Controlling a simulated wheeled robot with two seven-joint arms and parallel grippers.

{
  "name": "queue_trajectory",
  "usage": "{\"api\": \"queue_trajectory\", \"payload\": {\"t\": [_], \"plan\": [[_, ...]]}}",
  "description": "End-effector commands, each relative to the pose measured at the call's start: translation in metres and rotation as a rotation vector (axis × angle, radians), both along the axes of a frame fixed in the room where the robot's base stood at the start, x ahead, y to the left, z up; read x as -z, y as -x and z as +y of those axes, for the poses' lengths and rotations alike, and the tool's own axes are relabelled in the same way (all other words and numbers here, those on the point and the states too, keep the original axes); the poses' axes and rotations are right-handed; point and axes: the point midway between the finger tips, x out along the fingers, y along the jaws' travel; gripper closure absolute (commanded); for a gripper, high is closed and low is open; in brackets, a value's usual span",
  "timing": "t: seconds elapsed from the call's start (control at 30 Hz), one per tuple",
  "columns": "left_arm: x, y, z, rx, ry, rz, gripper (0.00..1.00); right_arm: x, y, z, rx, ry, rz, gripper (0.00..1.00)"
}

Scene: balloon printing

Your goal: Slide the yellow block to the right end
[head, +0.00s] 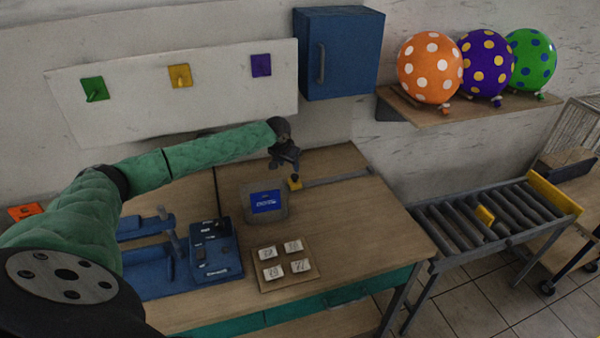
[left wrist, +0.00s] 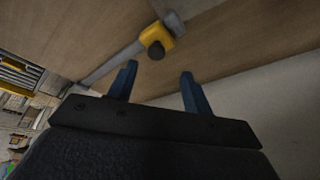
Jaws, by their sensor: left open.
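The yellow block (head: 295,183) sits at the left end of a grey rail (head: 340,179) on the wooden table, just behind a grey box with a blue screen. In the left wrist view, the yellow block (left wrist: 155,37) carries a dark round knob and sits on the rail (left wrist: 110,65), near the rail's grey end piece (left wrist: 174,22). My left gripper (head: 286,163) is above and slightly behind the block in the head view. Its two fingers (left wrist: 157,85) are apart with nothing between them, and the block is beyond the fingertips. My right gripper is not in view.
The grey box with a blue screen (head: 265,202) stands close in front of the block. A blue machine (head: 212,252) and a board with white number tiles (head: 284,265) are nearer. A roller conveyor (head: 490,218) stands right of the table. The tabletop along the rail is clear.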

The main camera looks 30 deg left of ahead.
Motion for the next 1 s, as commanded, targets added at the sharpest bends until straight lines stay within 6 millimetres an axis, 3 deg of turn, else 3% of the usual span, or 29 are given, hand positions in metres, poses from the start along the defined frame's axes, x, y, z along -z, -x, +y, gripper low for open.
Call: {"api": "queue_trajectory", "payload": {"t": [0.17,0.33,0.8,1.0], "plan": [[-0.002,-0.005,-0.004,-0.050,0.040,-0.028,0.50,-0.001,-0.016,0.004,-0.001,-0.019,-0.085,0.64],[0.004,-0.008,-0.003,-0.072,0.048,-0.027,0.50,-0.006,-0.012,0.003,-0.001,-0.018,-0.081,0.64],[0.060,-0.031,-0.002,-0.071,0.047,-0.027,0.50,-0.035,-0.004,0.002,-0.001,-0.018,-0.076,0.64],[0.070,-0.034,-0.001,-0.070,0.046,-0.028,0.50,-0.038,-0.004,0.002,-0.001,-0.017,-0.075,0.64]]}}
